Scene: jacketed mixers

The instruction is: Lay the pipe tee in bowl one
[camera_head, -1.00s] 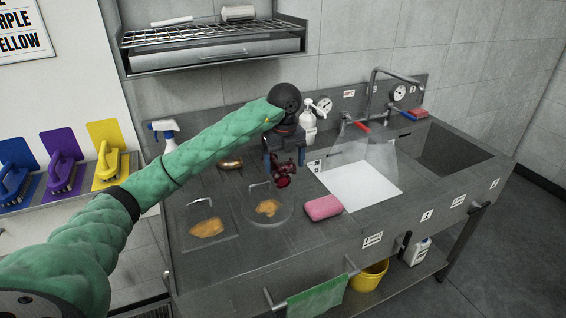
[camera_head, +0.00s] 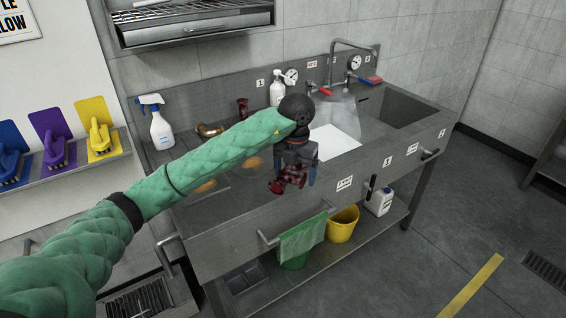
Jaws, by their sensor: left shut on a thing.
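My left gripper (camera_head: 294,178) is shut on a dark red fitting (camera_head: 289,180), which looks like the pipe tee, and holds it over the front part of the steel counter. The fingers partly cover it. Bowl one appears to be the near, white-floored basin (camera_head: 338,144), above the front label 1. It lies behind and to the right of the gripper, and the wrist covers part of its left side. My right gripper is not in view.
A second dark red piece (camera_head: 243,108), a brass-coloured elbow (camera_head: 209,130), a spray bottle (camera_head: 160,127) and a white pump bottle (camera_head: 277,88) stand along the counter's back. A darker basin (camera_head: 405,104) lies to the right. Orange patches show partly behind my arm.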

